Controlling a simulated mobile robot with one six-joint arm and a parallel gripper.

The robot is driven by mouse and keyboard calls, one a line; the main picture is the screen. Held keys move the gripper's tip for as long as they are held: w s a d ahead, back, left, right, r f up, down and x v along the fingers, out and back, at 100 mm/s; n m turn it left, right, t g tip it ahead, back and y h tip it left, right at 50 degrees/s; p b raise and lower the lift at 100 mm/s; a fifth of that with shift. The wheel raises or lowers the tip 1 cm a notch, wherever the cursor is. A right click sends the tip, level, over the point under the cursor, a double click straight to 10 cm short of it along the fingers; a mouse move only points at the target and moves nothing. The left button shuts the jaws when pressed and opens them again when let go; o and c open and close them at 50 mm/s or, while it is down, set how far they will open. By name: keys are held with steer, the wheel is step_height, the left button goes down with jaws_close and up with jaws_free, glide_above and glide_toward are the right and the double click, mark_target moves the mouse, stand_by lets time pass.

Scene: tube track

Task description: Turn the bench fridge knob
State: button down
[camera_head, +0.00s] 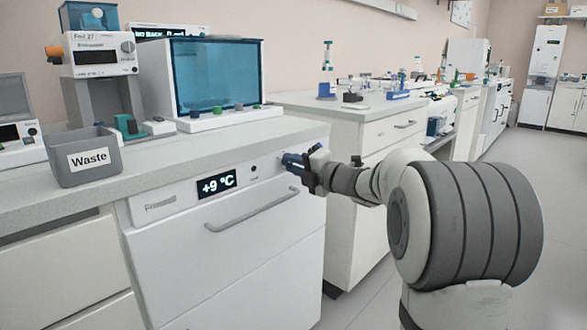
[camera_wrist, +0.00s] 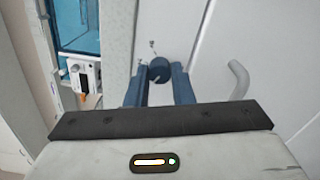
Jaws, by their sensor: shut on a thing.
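The bench fridge (camera_head: 240,262) is a white under-bench unit with a display (camera_head: 216,184) reading +9 °C and a long bar handle (camera_head: 252,210). My gripper (camera_head: 288,162) reaches the right end of its front panel. In the wrist view, the dark round knob (camera_wrist: 159,70) sits between the two blue fingertips of my gripper (camera_wrist: 159,82), which are shut on it. Small marks show on the panel around the knob. In the head view my gripper hides the knob.
A grey bin labelled Waste (camera_head: 84,160) stands on the bench above the fridge. A teal-windowed instrument (camera_head: 213,75) stands behind it. The fridge handle also shows close to the right finger in the wrist view (camera_wrist: 238,80). Open floor (camera_head: 385,285) lies at the right.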

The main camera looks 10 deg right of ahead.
steer(key=shift+a+f, duration=0.1)
steer(key=shift+f, duration=0.1)
steer(key=c, duration=1.3)
jaws_free()
steer(key=shift+r, duration=0.1)
steer(key=shift+o, duration=0.2)
steer(key=shift+s+r, duration=0.1)
steer(key=shift+s, duration=0.05)
steer(key=p+v, duration=0.2)
steer(key=v, duration=0.5)
steer(key=shift+s+d, duration=0.25)
steer(key=shift+d, duration=0.05)
steer(key=shift+p, duration=0.3)
